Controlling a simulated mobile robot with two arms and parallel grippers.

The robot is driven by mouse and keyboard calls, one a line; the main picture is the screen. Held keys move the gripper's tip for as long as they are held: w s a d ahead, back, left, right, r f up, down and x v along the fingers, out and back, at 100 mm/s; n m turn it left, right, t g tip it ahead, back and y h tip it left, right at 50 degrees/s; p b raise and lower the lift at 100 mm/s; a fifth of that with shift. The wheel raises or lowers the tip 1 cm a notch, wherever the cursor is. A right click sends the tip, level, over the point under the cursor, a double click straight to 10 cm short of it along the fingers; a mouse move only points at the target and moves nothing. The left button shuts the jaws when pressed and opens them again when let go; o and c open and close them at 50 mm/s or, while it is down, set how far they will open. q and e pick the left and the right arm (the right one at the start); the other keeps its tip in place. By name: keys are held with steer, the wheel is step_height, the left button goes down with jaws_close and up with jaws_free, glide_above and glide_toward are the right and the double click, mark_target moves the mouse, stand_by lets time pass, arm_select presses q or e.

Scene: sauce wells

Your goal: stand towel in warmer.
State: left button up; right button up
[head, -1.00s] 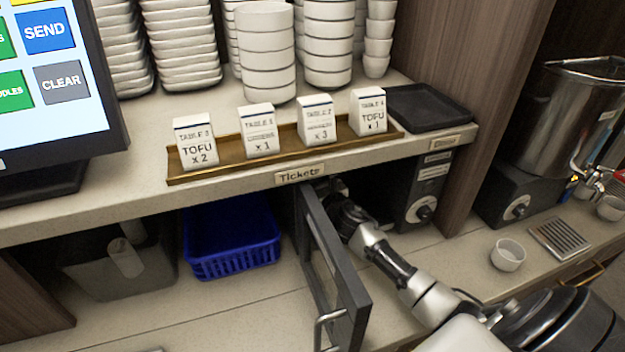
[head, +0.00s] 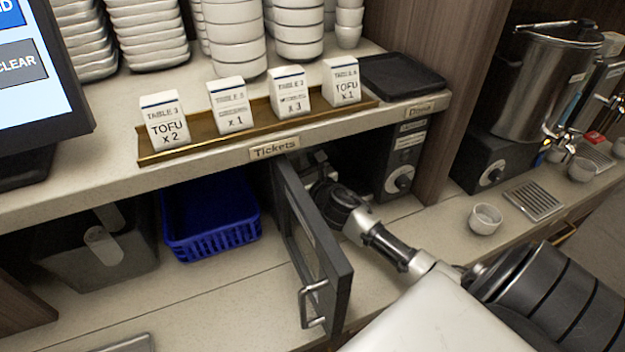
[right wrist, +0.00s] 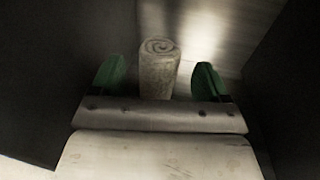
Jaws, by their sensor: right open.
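The rolled towel (right wrist: 159,66) stands upright inside the dark warmer, its spiral end up, in the right wrist view. My right gripper (right wrist: 158,82) is open, with one green fingertip on each side of the towel and a gap on both sides. In the head view my right arm reaches into the warmer (head: 403,165), whose door (head: 318,245) stands open to the left. The towel and my fingertips are hidden in the head view. My left gripper is not in view.
A blue basket (head: 210,220) and a grey bin (head: 95,250) stand left of the door. Above, a shelf holds a ticket rail (head: 200,143), stacked bowls (head: 232,40) and a black tray (head: 400,75). A small bowl (head: 485,219) stands right of my arm.

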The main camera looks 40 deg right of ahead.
steer(key=s, duration=0.5)
steer(key=s+b, duration=0.1)
steer(key=s, duration=0.1)
steer(key=shift+s+a, duration=0.15)
steer(key=shift+a, duration=0.1)
steer(key=shift+s, duration=0.25)
